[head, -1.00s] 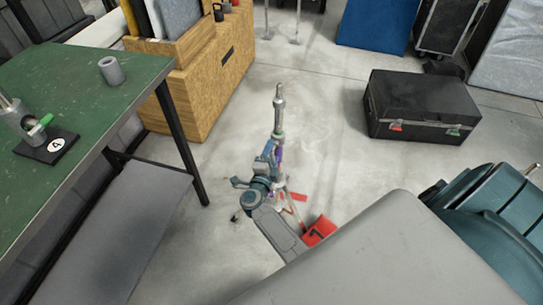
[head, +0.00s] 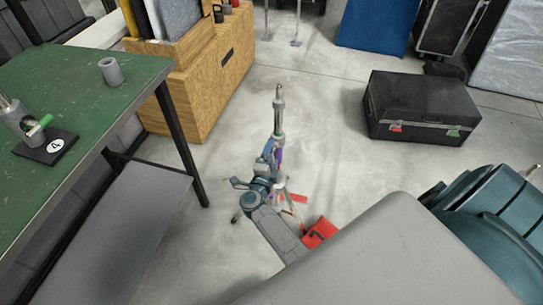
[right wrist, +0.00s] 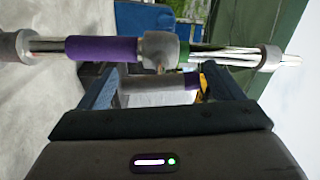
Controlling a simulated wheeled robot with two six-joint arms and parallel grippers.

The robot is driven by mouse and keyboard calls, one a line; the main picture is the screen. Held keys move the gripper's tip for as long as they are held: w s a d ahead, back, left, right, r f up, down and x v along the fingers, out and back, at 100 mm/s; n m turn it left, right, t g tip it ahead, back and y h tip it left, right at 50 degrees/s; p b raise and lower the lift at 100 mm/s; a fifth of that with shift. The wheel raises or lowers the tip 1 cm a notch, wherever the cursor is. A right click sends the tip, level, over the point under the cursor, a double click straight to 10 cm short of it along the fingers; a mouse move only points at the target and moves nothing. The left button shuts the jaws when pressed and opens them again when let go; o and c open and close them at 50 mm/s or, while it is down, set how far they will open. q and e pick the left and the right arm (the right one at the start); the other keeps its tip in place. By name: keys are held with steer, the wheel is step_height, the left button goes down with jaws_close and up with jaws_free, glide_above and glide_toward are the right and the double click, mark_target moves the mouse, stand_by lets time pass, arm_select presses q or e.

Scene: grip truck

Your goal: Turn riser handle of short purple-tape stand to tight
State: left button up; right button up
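The short purple-tape stand (head: 279,120) stands upright on the floor, with its purple tape (head: 281,156) partly beside my right gripper (head: 268,157). In the right wrist view the stand lies across the top, with the purple tape (right wrist: 103,48), a grey collar (right wrist: 158,50) and a green band (right wrist: 188,56). A grey riser handle bar (right wrist: 152,85) with a purple end is below the collar, between the fingers of my right gripper (right wrist: 162,84). The fingers are wide apart, one near each end of the bar; I cannot tell whether they touch it. My left gripper is not in view.
A green-topped table (head: 90,85) is on the left, with a grey ring and a number 4 plate on it. A black case (head: 420,100) sits at the right. A red marker (head: 318,232) is beside the stand's base.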

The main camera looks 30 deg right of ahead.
steer(key=shift+s+a, duration=0.1)
steer(key=shift+a, duration=0.05)
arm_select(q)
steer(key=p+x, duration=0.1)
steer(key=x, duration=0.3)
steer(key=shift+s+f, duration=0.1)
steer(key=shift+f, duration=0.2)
arm_select(e)
steer(key=v, duration=1)
steer(key=shift+s, duration=0.2)
steer(key=shift+a, duration=0.1)
